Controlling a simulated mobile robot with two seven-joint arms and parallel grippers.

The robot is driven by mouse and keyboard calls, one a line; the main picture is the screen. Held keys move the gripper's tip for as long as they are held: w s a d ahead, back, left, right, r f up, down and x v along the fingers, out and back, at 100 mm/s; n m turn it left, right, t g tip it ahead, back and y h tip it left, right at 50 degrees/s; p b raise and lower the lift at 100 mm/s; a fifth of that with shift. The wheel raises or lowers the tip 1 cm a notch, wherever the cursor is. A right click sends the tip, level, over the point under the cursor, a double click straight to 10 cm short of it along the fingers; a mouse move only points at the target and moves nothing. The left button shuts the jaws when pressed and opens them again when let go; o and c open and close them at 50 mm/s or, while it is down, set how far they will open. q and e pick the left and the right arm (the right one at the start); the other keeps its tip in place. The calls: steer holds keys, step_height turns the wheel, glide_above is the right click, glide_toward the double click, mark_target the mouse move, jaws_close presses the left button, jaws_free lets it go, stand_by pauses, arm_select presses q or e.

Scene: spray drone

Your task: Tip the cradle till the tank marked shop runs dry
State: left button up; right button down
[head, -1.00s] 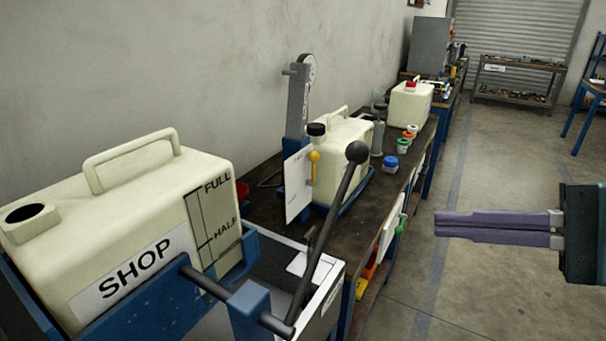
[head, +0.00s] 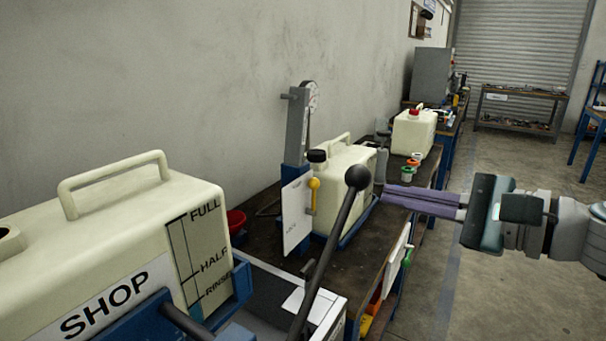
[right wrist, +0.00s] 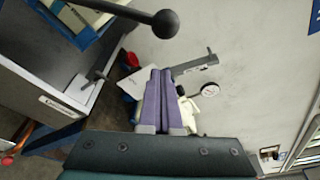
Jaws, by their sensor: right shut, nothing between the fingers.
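The tank marked SHOP (head: 120,255) is a cream jug with a top handle and a level scale reading FULL, HALF and RINSE. It sits in a blue cradle (head: 240,285) at the lower left. A dark lever with a ball knob (head: 357,178) rises at the cradle's right; the knob also shows in the right wrist view (right wrist: 165,24). My right gripper (head: 388,194) has purple fingers, shut and empty, to the right of the knob and apart from it in the picture. In the right wrist view its fingers (right wrist: 161,75) lie together. My left gripper is not in view.
A second cream tank (head: 345,185) with a black cap stands on the bench behind the knob, beside a grey post with a dial (head: 312,97). A third tank with a red cap (head: 413,130) stands farther back. The floor (head: 490,260) at right is clear.

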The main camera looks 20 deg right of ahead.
arm_select(q)
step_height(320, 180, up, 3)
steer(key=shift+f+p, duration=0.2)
steer(key=shift+p, duration=0.45)
arm_select(e)
steer(key=shift+s+a+r, duration=0.15)
steer(key=shift+a+r, duration=0.7)
steer(key=shift+a, duration=0.3)
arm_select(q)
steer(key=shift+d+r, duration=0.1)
arm_select(e)
steer(key=shift+r, duration=0.15)
